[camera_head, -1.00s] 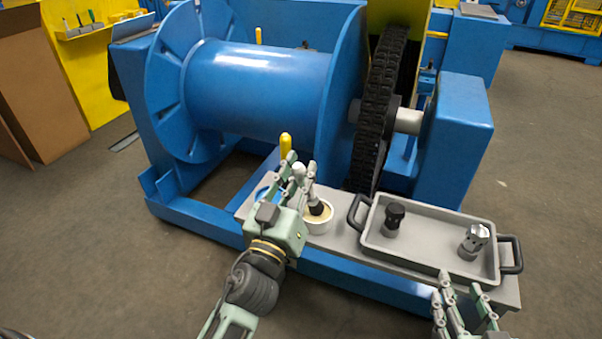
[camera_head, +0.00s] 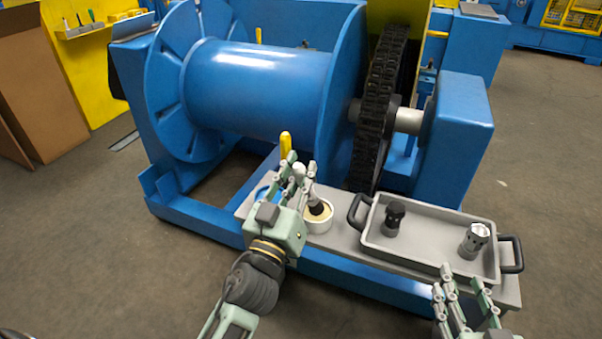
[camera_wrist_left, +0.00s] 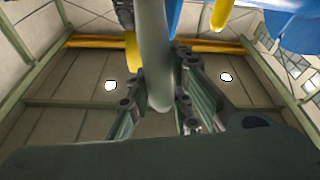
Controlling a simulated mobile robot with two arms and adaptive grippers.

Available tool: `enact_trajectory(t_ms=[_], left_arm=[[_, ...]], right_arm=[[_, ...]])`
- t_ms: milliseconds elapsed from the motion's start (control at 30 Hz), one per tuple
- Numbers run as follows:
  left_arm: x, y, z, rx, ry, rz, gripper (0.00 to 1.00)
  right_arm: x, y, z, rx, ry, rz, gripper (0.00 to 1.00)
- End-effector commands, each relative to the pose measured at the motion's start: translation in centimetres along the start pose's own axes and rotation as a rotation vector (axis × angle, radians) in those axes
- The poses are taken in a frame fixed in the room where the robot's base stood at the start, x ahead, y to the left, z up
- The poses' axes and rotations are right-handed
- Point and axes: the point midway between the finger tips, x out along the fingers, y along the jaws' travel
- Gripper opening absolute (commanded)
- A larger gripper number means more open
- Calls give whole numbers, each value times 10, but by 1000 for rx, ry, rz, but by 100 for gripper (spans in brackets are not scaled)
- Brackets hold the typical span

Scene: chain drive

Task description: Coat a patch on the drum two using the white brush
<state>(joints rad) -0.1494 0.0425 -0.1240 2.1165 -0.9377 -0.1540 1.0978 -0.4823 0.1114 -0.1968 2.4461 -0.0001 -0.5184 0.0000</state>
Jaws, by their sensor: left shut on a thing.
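A large blue drum (camera_head: 258,92) lies horizontally between two blue flanges; no number shows on it. My left gripper (camera_head: 300,173) is in front of and below the drum, over the grey bench. It is shut on the pale handle of the white brush (camera_head: 314,206). The brush leans with its dark lower part in a small white cup (camera_head: 317,225) of cream-coloured contents; its tip is hidden there. In the left wrist view the brush handle (camera_wrist_left: 155,55) runs between the fingers. My right gripper (camera_head: 466,292) is open and empty at the lower right.
A grey tray (camera_head: 440,260) with black handles holds a black-topped item (camera_head: 393,218) and a metallic socket-like part (camera_head: 473,241). A black chain wheel (camera_head: 383,100) stands right of the drum. A yellow-tipped lever (camera_head: 285,143) rises just behind my left gripper.

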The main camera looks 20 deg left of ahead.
Motion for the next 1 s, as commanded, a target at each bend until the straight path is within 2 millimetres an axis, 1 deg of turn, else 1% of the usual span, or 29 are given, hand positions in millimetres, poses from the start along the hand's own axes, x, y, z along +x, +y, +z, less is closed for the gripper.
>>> enact_trajectory(t_ms=[600, 1000], left_arm=[[0, 0, 2, 0, 0, 0, 0], [-1, 0, 2, 0, -2, -1, 0]], right_arm=[[1, -1, -8, 1, 37, -3, 40], [1, -1, -7, 1, 34, -3, 40]])
